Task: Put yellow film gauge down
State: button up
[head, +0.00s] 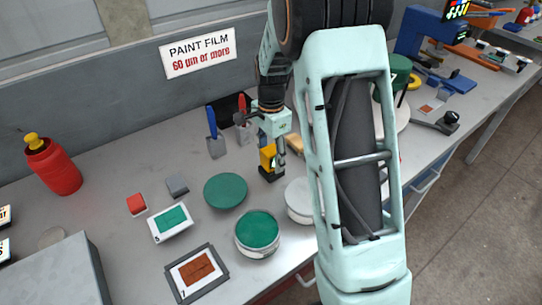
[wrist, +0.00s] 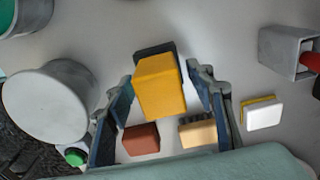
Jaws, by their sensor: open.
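The yellow film gauge (wrist: 160,88) is a yellow block with a dark base, standing on the grey table. In the wrist view it lies between the two spread fingers of my gripper (wrist: 163,110), with a gap visible on each side. In the head view the gauge (head: 266,158) shows under my gripper (head: 273,155), partly covered by a finger. Its dark base appears to rest on the table top. My gripper is open around it.
A green disc (head: 226,190), an open tin with green paint (head: 257,232) and a white-topped tin (head: 300,200) stand close by. A blue-handled scraper (head: 213,135) is behind. In the wrist view, brown (wrist: 141,139) and tan (wrist: 198,132) blocks lie near the fingers. A red bottle (head: 53,165) stands left.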

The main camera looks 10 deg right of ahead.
aim_at(271, 150)
notch_tip(271, 150, up, 12)
jog(key=shift+r, duration=0.2)
dwell(0.4)
